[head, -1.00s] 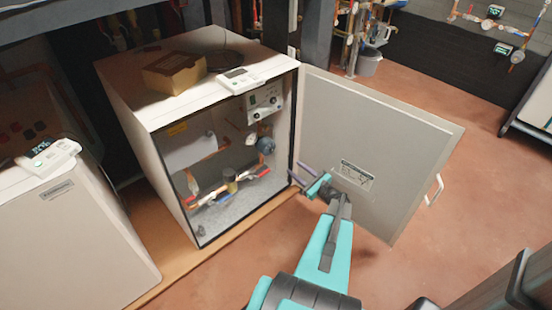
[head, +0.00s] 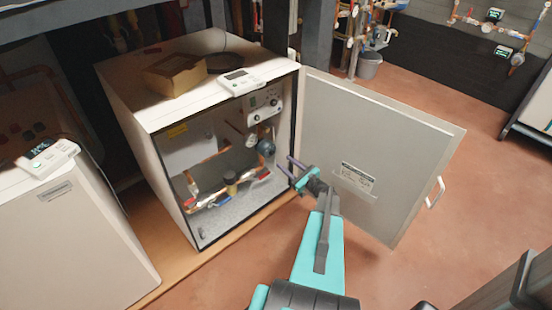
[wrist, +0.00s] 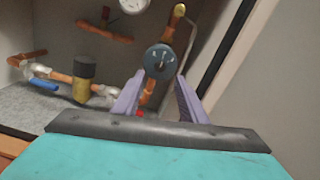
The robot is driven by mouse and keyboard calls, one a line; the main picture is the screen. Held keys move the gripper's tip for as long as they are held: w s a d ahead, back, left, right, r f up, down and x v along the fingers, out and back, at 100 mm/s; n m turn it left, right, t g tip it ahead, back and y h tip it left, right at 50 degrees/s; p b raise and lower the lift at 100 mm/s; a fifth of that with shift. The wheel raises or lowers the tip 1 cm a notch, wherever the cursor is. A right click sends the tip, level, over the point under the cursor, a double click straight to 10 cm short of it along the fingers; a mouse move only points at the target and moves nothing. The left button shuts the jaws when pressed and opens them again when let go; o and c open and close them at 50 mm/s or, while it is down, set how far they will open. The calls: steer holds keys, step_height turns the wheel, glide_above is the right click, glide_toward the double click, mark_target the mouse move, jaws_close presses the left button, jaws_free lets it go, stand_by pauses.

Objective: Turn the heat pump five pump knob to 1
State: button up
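The open heat pump cabinet (head: 172,185) stands in the middle of the head view. Inside it, a round blue-grey pump with a knob (head: 266,147) sits at the right, below a control panel (head: 263,104). In the wrist view the pump knob (wrist: 159,61) is a dark round face with a light mark; its number setting is too small to read. My gripper (head: 292,171) is open and empty, in front of the cabinet opening beside the door. In the wrist view its two purple fingers (wrist: 156,99) are apart, below the knob and pointing towards it, without visible contact.
The cabinet door (head: 375,150) stands wide open on the right, close to my arm. Copper pipes with a brass part (wrist: 83,80) and a blue lever (wrist: 43,84) are left of the fingers. A box (head: 175,75) and white controller (head: 240,80) lie on top.

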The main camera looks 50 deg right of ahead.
mark_target(272, 154)
steer(key=shift+w+d+b, duration=0.15)
steer(key=shift+w+b, duration=0.05)
steer(key=shift+w, duration=1.6)
steer(key=shift+w+d+b, duration=0.15)
steer(key=shift+w, duration=1.6)
jaws_close()
steer(key=shift+a, duration=0.2)
steer(key=shift+d, duration=0.1)
